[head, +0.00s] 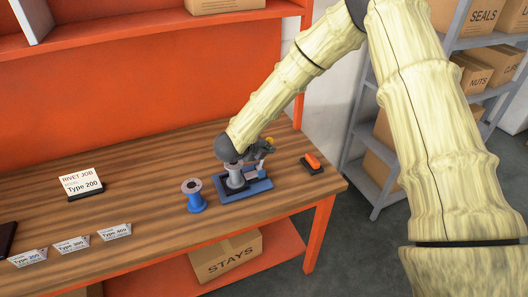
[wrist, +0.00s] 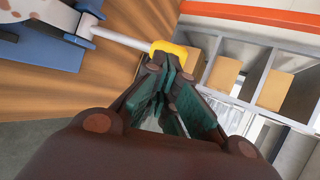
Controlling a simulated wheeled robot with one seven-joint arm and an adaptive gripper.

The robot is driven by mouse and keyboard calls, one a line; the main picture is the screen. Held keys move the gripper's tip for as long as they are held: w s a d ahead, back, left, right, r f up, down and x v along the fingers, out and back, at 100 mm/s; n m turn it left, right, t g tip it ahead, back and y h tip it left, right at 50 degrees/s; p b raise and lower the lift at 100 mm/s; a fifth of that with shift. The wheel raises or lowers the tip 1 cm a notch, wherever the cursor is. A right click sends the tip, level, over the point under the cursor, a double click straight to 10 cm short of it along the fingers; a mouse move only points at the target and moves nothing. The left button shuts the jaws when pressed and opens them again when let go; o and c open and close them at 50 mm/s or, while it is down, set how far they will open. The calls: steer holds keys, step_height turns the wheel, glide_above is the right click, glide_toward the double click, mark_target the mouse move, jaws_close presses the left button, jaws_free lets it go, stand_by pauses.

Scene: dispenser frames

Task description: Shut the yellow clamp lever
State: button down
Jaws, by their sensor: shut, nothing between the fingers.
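The clamp fixture has a blue base (head: 258,187) and stands near the right end of the bench. Its yellow lever grip (head: 269,140) shows above the fixture's right side, so the lever looks raised. In the wrist view the yellow grip (wrist: 168,48) sits on the end of a pale rod (wrist: 120,38) coming from the blue fixture at upper left. My gripper (head: 267,149) is over the fixture, hiding part of it. In the wrist view its fingertips (wrist: 167,69) are closed and empty, right at the yellow grip; I cannot tell whether they touch it.
A blue spool (head: 195,196) stands left of the fixture, and an orange-topped dark box (head: 312,163) lies to its right near the bench edge. A Type 200 job card (head: 83,185) and several label cards stand further left. Grey shelving (head: 372,172) stands beyond the bench.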

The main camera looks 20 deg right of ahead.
steer(key=d+f+m+g+y+b, duration=0.1)
steer(key=d+f+y+b, duration=0.1)
steer(key=d+f+y, duration=0.2)
steer(key=shift+w+d+m+y, duration=0.4)
steer(key=shift+d+y, duration=0.7)
steer(key=shift+d, duration=0.95)
steer(key=shift+d, duration=0.1)
steer(key=b+v, duration=0.1)
steer(key=v, duration=1.2)
steer(key=shift+a+r, duration=0.2)
steer(key=shift+r, duration=0.2)
steer(key=shift+f, duration=0.1)
